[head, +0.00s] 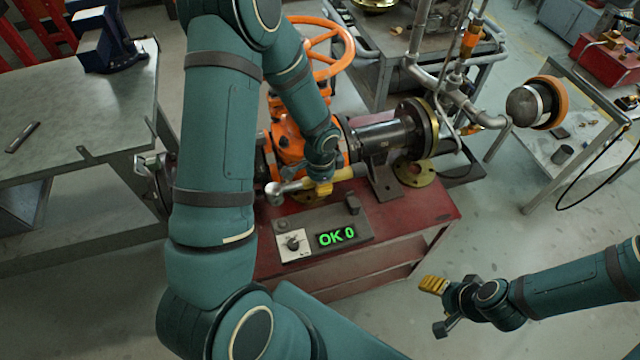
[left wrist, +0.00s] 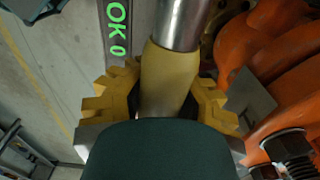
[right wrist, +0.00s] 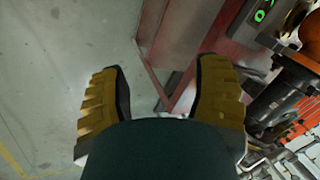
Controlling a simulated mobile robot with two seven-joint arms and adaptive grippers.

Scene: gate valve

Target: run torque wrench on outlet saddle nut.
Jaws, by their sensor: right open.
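The torque wrench (head: 300,185), silver with a yellow grip, lies across above the red bench, its round head at the left end. My left gripper (head: 324,186) is shut on it; in the left wrist view the yellow fingers flank the wrench's yellow grip (left wrist: 168,80). The orange gate valve (head: 287,143) is behind, with its black outlet pipe (head: 385,137) running right onto a grey saddle (head: 383,180). I cannot make out the saddle nut. My right gripper (head: 437,308) is open and empty, over the floor right of the bench; its spread fingers show in the right wrist view (right wrist: 160,95).
A panel with a knob and a green "OK 0" display (head: 337,236) sits on the front of the red bench (head: 435,205). A grey table (head: 60,165) stands left, another table (head: 535,160) right. My left arm hides part of the valve and bench. The floor in front right is clear.

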